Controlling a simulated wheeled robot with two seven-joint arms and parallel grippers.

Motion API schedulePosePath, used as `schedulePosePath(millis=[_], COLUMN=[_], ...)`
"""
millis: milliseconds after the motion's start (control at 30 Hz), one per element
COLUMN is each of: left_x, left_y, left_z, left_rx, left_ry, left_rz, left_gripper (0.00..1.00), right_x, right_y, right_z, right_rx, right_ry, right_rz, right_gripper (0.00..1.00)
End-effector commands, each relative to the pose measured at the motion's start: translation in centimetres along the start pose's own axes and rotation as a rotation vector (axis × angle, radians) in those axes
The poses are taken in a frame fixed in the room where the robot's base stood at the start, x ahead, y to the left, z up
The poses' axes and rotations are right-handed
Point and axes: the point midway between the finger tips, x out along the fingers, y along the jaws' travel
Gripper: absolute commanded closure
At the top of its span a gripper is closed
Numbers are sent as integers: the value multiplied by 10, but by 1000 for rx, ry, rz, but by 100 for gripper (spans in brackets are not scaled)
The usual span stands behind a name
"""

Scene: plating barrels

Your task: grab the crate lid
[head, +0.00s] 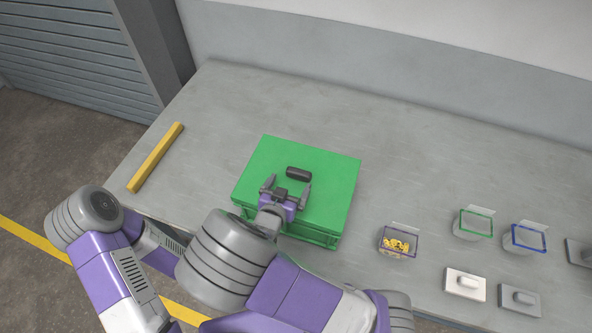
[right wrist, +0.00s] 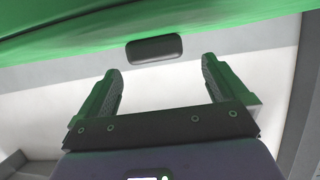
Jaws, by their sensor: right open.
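The green crate lid (head: 325,180) lies on top of the green crate (head: 311,236) on the table. Its dark bar handle (head: 298,174) stands at the middle of the lid. My right gripper (head: 287,187) is over the near part of the lid, just short of the handle, open and empty. In the right wrist view the handle (right wrist: 154,49) is ahead of and between the two fingertips (right wrist: 160,70), with a gap, and the underlit green lid (right wrist: 60,30) spans the top. My left gripper is not in view; only parts of my left arm show.
A yellow bar (head: 156,157) lies at the table's left. To the right are a purple-rimmed bin of yellow pieces (head: 398,243), a green-rimmed bin (head: 474,224), a blue-rimmed bin (head: 525,238) and grey-white handled lids (head: 464,284). The table behind the crate is clear.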

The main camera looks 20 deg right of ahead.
Motion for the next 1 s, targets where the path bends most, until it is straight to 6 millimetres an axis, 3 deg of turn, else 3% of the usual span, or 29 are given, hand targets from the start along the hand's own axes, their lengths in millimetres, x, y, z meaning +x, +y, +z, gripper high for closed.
schedulePosePath(millis=[400,700,1000], left_x=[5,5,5], left_y=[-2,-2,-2], left_z=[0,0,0], left_rx=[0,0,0], left_ry=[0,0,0], left_rz=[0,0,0], left_gripper=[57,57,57], right_x=[55,59,59], right_y=[5,4,4], right_z=[-4,-5,-4], right_rx=[0,-1,-1], right_ry=[-1,-1,-1], right_rz=[2,-1,0], right_gripper=[0,0,46])
